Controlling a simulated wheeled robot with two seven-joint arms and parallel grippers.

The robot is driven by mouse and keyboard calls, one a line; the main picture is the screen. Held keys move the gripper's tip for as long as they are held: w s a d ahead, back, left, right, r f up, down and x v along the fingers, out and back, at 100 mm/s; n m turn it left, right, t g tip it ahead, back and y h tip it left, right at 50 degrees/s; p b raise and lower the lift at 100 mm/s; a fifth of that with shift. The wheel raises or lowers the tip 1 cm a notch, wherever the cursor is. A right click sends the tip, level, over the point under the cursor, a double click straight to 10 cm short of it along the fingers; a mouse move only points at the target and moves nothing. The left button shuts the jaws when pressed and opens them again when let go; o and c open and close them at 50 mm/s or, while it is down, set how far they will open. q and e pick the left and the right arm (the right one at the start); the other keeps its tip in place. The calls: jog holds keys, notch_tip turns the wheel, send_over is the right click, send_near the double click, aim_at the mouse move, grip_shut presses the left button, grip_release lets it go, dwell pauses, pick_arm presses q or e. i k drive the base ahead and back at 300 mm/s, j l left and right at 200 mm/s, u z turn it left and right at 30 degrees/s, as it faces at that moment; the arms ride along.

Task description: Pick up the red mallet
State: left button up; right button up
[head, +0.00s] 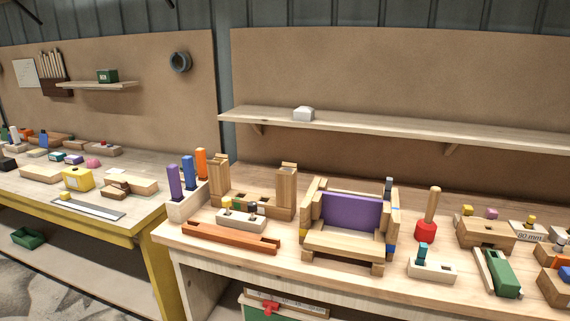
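The red mallet (426,229) stands on the right-hand workbench, its red head down on the wood and its light wooden handle pointing up with a slight tilt. It is right of the wooden frame with the purple panel (351,211) and behind a small pale block with a teal peg (430,268). Nothing hides most of it. Neither of my grippers shows in the head view.
A wooden block with coloured pieces (485,234) stands right of the mallet, and a green tool (500,273) lies in front of that. A long shelf (400,129) runs above the bench (300,266). A second bench (140,210) is at the left.

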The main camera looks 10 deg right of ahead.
aim_at(425, 230)
jog(key=z, duration=1.3)
